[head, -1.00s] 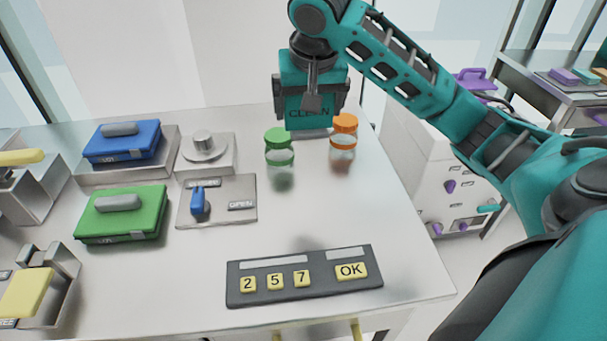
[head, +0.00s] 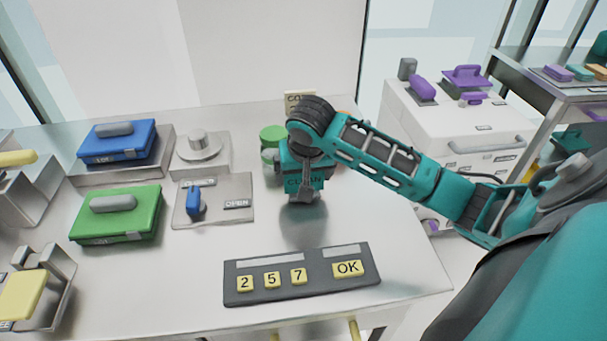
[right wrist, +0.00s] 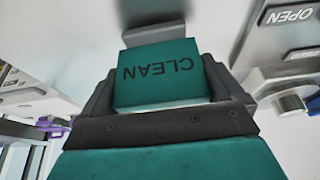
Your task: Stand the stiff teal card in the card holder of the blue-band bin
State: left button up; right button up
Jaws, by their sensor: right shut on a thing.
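The teal card (head: 304,182) is marked CLEAN. My right gripper (head: 302,178) is shut on it and holds it over the right middle of the steel table, beyond the keypad. In the right wrist view the card (right wrist: 158,75) sits between the two dark fingers, its lettering upside down in the picture. A grey piece shows just past its far edge; I cannot tell if it belongs to the card. I see no bin with a blue band and no card holder that I can make out. My left gripper is not in view.
A keypad (head: 300,283) lies in front. A green-lidded jar (head: 271,135) stands close behind my gripper. A cream sign (head: 298,103) is partly hidden behind my arm. Left are a switch plate (head: 225,210), a blue case (head: 117,140) and a green case (head: 115,218).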

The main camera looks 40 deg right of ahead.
jog(key=shift+f, duration=0.35)
jog(key=shift+f, duration=0.1)
jog(key=o, duration=0.7)
